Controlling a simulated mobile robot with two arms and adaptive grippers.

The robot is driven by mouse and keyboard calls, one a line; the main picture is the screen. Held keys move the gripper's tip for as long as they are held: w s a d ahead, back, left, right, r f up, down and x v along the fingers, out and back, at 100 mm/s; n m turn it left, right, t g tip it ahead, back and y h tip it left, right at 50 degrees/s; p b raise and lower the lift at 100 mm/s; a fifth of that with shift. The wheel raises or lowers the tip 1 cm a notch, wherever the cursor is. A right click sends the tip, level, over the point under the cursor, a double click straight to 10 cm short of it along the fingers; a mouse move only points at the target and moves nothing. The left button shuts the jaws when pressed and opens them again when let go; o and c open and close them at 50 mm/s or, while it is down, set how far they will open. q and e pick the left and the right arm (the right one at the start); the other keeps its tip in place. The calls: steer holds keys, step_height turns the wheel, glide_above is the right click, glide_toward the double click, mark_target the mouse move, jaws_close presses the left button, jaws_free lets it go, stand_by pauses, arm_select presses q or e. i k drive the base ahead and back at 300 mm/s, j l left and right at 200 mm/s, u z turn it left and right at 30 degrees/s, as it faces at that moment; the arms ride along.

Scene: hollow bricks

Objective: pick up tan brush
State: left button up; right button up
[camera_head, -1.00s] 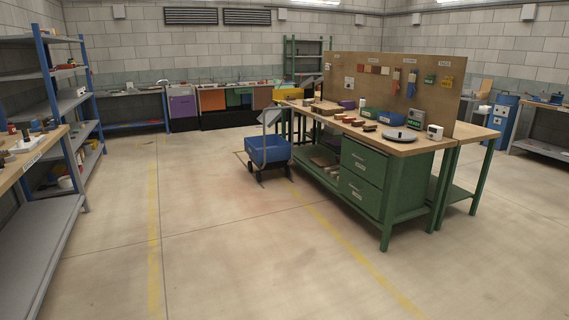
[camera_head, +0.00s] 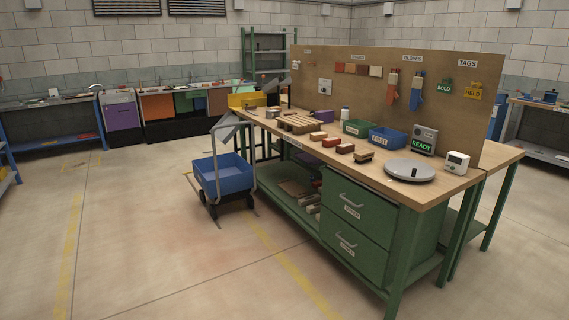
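A small tan-topped piece with a dark underside, which looks like the tan brush (camera_head: 364,156), lies on the wooden top of the green workbench (camera_head: 440,188). It is near the front edge, left of a round grey disc (camera_head: 409,170). Several red and tan pieces, among them a red one (camera_head: 345,148), lie in a row to its left. It is too small in view to make out bristles clearly. Neither of my grippers is in view.
Green (camera_head: 357,128) and blue (camera_head: 387,138) bins stand behind the row, before a pegboard (camera_head: 450,65). A small white device (camera_head: 457,162) stands right of the disc. A blue cart (camera_head: 222,175) stands at the bench's left end. The floor (camera_head: 160,240) in front is clear.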

mark_target(361, 158)
steer(key=i, duration=2.4)
